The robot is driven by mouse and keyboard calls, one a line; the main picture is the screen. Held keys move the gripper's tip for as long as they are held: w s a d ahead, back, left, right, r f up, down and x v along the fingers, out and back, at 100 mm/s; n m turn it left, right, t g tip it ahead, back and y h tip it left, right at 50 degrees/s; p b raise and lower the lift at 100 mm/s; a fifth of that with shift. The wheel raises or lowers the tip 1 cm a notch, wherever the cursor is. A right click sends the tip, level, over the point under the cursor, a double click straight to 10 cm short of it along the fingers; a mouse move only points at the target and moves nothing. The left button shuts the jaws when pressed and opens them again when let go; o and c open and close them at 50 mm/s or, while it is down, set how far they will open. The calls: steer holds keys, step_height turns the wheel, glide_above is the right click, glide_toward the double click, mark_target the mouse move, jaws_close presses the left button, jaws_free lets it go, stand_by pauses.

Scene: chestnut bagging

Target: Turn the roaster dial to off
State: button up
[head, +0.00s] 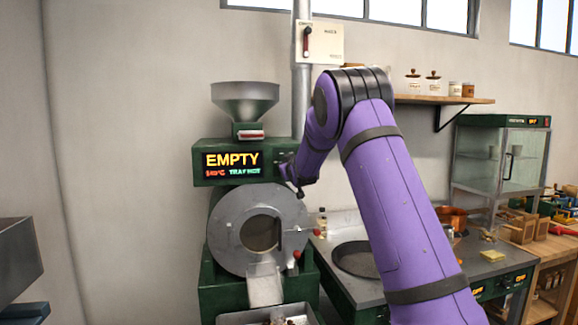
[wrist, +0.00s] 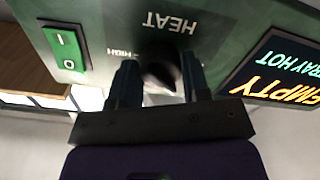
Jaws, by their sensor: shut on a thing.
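The green roaster (head: 215,178) stands at the middle left in the head view, with a display (head: 232,162) reading EMPTY and TRAY HOT. In the wrist view, which is upside down, its dark round dial (wrist: 160,66) sits on the green panel by the words HEAT and HIGH. My gripper (wrist: 158,76) is shut on the dial, one finger on each side. The dial's pointer and exact setting are hidden or too dark to tell. In the head view my gripper (head: 291,180) is at the right end of the display housing, and the dial is hidden behind it.
A green rocker switch (wrist: 65,49) is beside the dial. The steel hopper (head: 245,98) is above, and the round drum front (head: 228,232) with red-knobbed handles is below. A grey worktop (head: 385,290) and a glass cabinet (head: 500,165) stand to the right.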

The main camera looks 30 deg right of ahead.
steer(key=n, duration=0.4)
steer(key=shift+n, duration=1.7)
steer(key=o, duration=0.9)
steer(key=shift+s, duration=0.1)
steer(key=v, duration=1)
steer(key=shift+s+a, duration=0.1)
steer(key=shift+s, duration=0.2)
